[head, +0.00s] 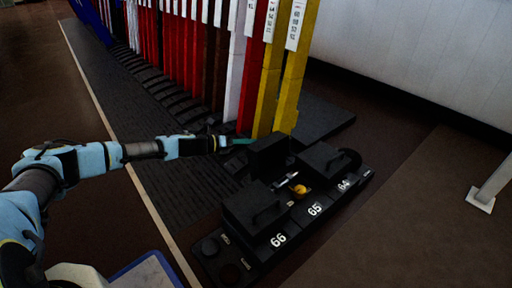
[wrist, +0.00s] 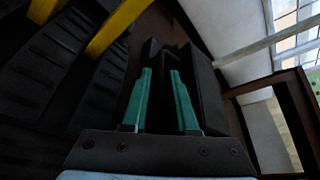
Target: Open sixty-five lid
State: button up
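The black box for sixty-five stands between those numbered 66 and 64 in the head view. Its lid (head: 268,157) is tipped up, nearly upright, and the inside shows a metal part and an orange-yellow knob (head: 299,190). My gripper (head: 246,141) is behind the raised lid, its teal fingertips close to the lid's back upper edge. In the wrist view my gripper (wrist: 160,72) has its two fingers apart, with a dark gap between them. A dark slab, probably the raised lid (wrist: 205,85), lies just right of the fingers. Whether they touch it I cannot tell.
The closed lid of 66 (head: 253,205) and the closed lid of 64 (head: 322,158) flank the open box. Yellow levers (head: 290,80) rise just behind, with red, white and brown levers to the left. Open brown floor (head: 400,220) lies to the right.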

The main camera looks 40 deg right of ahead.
aim_at(266, 157)
jog(key=shift+b+x, duration=0.5)
jog(key=shift+x, duration=1.2)
grip_shut()
